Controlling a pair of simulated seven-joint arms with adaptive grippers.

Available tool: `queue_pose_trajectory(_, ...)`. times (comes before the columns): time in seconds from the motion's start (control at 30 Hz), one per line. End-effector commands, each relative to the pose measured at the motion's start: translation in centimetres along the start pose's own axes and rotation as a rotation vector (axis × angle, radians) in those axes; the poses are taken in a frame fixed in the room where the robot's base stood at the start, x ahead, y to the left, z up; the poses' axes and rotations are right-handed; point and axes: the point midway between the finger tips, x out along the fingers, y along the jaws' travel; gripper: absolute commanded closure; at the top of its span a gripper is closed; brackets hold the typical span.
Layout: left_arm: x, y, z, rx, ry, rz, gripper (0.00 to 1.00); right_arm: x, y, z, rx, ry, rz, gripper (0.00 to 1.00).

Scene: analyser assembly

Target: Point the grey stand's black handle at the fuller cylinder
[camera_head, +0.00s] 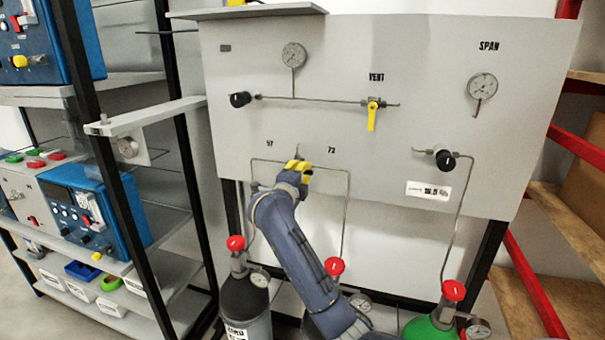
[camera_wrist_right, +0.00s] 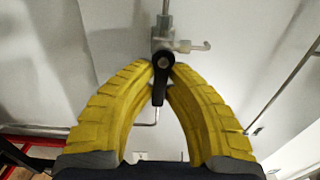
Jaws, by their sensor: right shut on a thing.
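The grey panel (camera_head: 400,140) stands ahead. In the right wrist view the black handle (camera_wrist_right: 161,76) hangs from a metal valve body (camera_wrist_right: 180,46) and points down in the picture. The yellow fingertips of my right gripper (camera_wrist_right: 161,68) close around it. A dark cylinder (camera_head: 247,300) stands at left below the panel. A second cylinder's red cap (camera_head: 334,266) shows beside my arm; its body is mostly hidden. My left gripper is out of view.
Gauges (camera_head: 259,278) (camera_head: 360,302) sit on these two cylinders; their readings are too small to tell. A green cylinder (camera_head: 432,328) stands at right. A yellow vent handle (camera_head: 372,115) and thin pipes (camera_head: 347,215) project from the panel. A shelf rack (camera_head: 150,265) stands at left.

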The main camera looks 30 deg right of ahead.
Motion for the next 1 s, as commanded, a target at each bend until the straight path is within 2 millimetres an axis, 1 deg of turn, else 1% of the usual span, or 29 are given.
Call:
queue_pose_trajectory(0.3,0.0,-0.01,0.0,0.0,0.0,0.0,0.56,-0.03,-0.24,0.06,-0.052,-0.001,-0.002,1.0)
queue_pose_trajectory(0.67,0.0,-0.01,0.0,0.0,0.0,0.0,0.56,-0.04,-0.25,0.07,-0.054,-0.002,-0.002,1.0)
queue_pose_trajectory(0.7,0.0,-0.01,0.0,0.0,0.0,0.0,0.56,-0.04,-0.25,0.06,-0.054,-0.002,-0.002,0.85)
queue_pose_trajectory(0.8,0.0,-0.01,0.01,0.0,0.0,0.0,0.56,-0.03,-0.23,0.06,-0.054,-0.001,-0.002,0.73)
queue_pose_trajectory(0.9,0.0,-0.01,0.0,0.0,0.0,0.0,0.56,-0.03,-0.2,0.05,-0.054,-0.001,-0.001,0.64)
queue_pose_trajectory(1.0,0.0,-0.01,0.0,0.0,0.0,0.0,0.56,-0.02,-0.18,0.04,-0.053,-0.001,-0.001,0.64)
